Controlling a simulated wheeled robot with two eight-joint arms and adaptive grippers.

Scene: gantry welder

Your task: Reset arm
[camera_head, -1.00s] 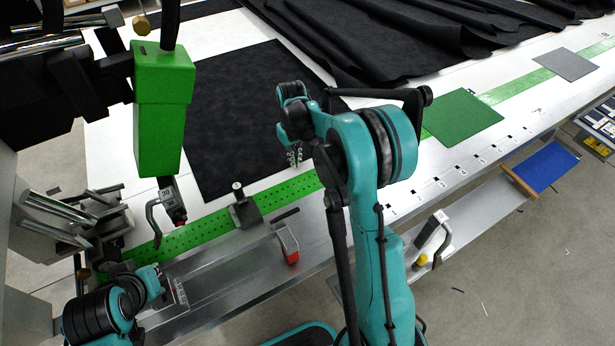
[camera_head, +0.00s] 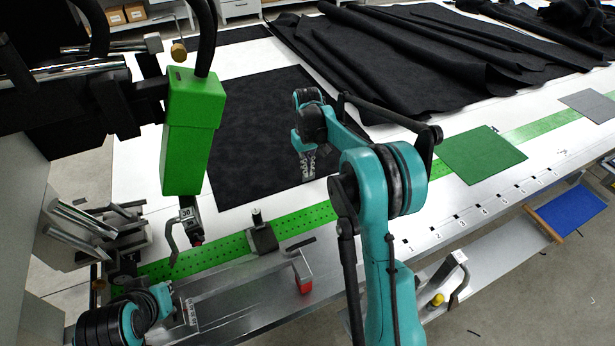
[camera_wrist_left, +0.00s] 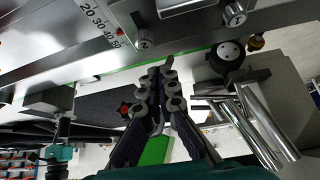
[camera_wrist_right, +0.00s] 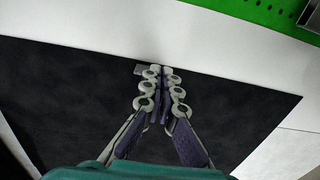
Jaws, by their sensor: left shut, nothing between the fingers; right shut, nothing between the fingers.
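My right gripper (camera_head: 308,165) hangs over the black sheet (camera_head: 240,150) on the white table in the head view. Its fingers are shut and empty, also in the right wrist view (camera_wrist_right: 163,75), with the black sheet behind them. My left gripper (camera_wrist_left: 160,78) is shut and empty in the left wrist view, close to the metal welder parts and rail. In the head view my left arm shows at the lower left, but its fingertips are hard to make out. The green welder head (camera_head: 192,130) hangs above the green perforated strip (camera_head: 320,214), up and right of my left arm.
Metal rods and brackets (camera_head: 95,228) crowd the left side. A metal frame with a red end (camera_head: 305,284) stands at the front edge. A green square (camera_head: 482,155), a grey square (camera_head: 588,105) and draped black fabric (camera_head: 430,60) lie on the table. A blue board (camera_head: 566,212) sits beside it.

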